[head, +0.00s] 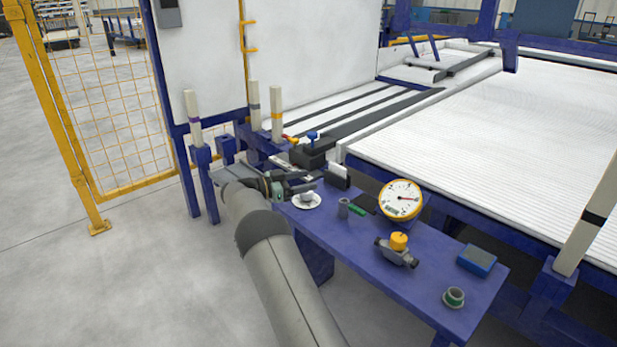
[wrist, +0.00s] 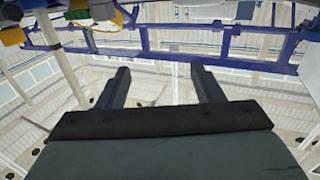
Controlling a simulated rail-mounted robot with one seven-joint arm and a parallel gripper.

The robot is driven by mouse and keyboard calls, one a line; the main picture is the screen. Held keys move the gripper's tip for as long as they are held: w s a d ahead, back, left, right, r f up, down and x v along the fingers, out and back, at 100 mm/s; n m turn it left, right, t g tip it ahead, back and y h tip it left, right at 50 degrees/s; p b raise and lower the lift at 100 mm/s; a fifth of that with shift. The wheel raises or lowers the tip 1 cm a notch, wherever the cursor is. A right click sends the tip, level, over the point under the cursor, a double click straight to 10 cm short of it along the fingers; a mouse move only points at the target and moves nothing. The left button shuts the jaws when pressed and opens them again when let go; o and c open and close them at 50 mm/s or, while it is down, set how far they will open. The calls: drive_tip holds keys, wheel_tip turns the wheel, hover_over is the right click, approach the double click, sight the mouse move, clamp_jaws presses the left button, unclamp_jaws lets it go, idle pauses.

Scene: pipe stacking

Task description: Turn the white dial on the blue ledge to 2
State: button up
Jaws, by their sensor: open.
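The white dial (head: 306,201) is a round white disc with a raised grey-white knob, lying on the blue ledge (head: 330,232) near its left end. Its marks are too small to read, so I cannot tell its setting. My gripper (head: 312,183) is just behind and above the dial in the head view, with its fingers pointing right. Its dark fingers also show in the wrist view (wrist: 160,72), apart with nothing between them. I cannot tell whether a finger touches the knob. The dial does not show clearly in the wrist view.
Right of the dial stand a small grey cylinder (head: 343,208), a yellow-rimmed gauge (head: 401,201), a valve with a yellow cap (head: 398,246), a blue box (head: 477,260) and a green-ringed cup (head: 454,298). A dark block with coloured levers (head: 308,155) is behind.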

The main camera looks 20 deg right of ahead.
drive_tip(key=s+a+r+p, duration=0.2)
drive_tip(key=s+r, duration=0.3)
drive_tip(key=s, duration=0.5)
drive_tip(key=shift+a+r+p, duration=0.25)
drive_tip(key=shift+a+p, duration=0.05)
drive_tip(key=shift+p, duration=0.55)
